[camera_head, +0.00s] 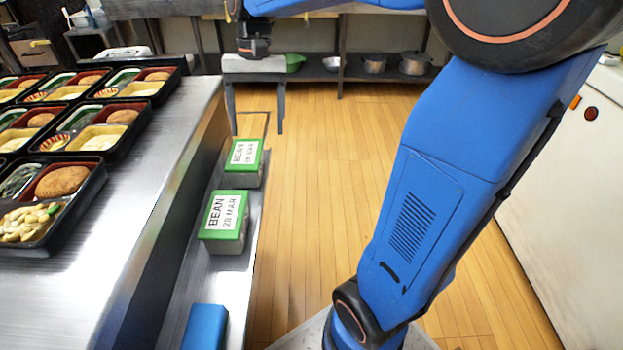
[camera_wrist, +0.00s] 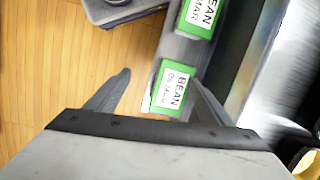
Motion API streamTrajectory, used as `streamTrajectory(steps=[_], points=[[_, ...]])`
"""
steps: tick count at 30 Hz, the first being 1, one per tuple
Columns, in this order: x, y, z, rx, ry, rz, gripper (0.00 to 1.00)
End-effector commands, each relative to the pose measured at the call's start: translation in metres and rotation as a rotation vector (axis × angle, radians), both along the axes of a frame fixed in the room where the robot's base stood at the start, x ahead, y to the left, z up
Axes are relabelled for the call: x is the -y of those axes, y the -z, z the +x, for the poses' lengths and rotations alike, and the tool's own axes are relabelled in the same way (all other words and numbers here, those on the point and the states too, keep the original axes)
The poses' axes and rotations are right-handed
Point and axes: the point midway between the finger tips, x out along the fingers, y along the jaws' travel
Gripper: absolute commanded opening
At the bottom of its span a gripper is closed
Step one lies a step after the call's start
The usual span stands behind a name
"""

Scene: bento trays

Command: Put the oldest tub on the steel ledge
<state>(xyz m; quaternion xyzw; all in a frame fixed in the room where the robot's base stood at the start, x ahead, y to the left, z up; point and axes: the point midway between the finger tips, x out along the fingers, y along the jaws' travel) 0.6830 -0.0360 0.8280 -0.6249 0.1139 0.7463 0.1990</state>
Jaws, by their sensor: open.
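Two tubs with green lids and white labels stand on a narrow steel ledge (camera_head: 222,279) beside the counter. The nearer tub (camera_head: 228,245) reads "BEAN 28 MAR". The farther tub (camera_head: 244,180) also reads "BEAN", its date too blurred to read surely. My gripper (camera_head: 252,52) hangs at the top of the head view, beyond and above the tubs. In the wrist view my gripper (camera_wrist: 160,77) is open and empty. One BEAN tub (camera_wrist: 173,88) shows between its fingers, apparently below them; the other tub (camera_wrist: 198,18) shows at the top edge.
A steel counter (camera_head: 130,190) on the left holds several black bento trays (camera_head: 40,245) with food. A blue object (camera_head: 205,326) sits at the ledge's near end. Shelves with pots (camera_head: 415,63) stand at the back. The wooden floor (camera_head: 310,190) right of the ledge is clear.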

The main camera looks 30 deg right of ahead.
Motion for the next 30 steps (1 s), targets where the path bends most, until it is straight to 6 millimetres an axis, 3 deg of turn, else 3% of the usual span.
streamTrajectory(steps=[9, 18, 24, 30], points=[[0.011, 0.007, -0.076, 0.208, -0.135, -0.051, 0.74], [0.023, 0.029, -0.139, 0.395, -0.271, -0.121, 0.74], [0.029, 0.049, -0.172, 0.506, -0.357, -0.172, 0.74], [0.033, 0.063, -0.190, 0.567, -0.410, -0.207, 0.74]])
